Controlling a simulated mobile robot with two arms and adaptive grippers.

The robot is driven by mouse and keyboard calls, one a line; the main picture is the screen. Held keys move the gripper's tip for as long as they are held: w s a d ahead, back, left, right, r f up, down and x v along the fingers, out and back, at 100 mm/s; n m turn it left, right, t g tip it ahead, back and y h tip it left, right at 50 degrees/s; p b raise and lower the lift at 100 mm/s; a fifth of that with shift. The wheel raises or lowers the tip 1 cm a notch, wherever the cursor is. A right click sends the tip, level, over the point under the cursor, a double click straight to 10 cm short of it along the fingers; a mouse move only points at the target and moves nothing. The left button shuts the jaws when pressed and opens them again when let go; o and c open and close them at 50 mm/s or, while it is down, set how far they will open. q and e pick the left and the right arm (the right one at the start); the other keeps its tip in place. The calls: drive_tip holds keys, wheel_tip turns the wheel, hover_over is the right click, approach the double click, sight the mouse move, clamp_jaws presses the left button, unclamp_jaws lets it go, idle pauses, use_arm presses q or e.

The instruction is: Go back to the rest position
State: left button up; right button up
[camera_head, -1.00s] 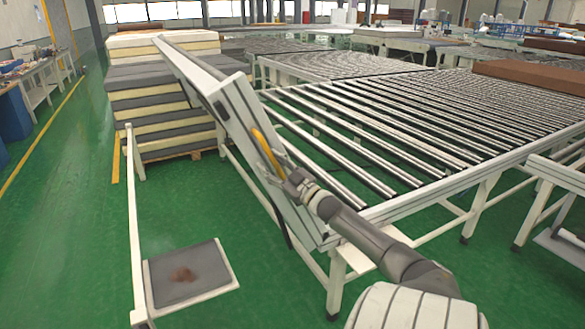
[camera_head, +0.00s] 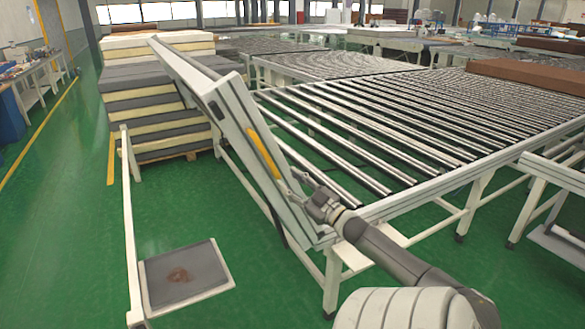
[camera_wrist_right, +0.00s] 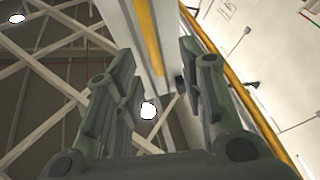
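My right gripper (camera_head: 300,188) shows in the head view, its arm coming in from the bottom right. It is in front of the lower part of a tilted light-grey frame (camera_head: 235,128), just below the frame's yellow strip (camera_head: 262,152). In the right wrist view its two fingers (camera_wrist_right: 160,85) stand apart with nothing between them. The yellow strip also shows in the wrist view (camera_wrist_right: 148,38), above and beyond the fingers. I cannot tell the exact distance between gripper and frame. My left gripper is not in view.
A roller conveyor (camera_head: 395,120) extends behind and right of the arm. Stacked mattresses (camera_head: 160,98) stand at the back left. A white post (camera_head: 130,215) and low grey plate (camera_head: 188,275) are at the lower left. Green floor is free at the left.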

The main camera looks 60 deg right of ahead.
idle(0.4)
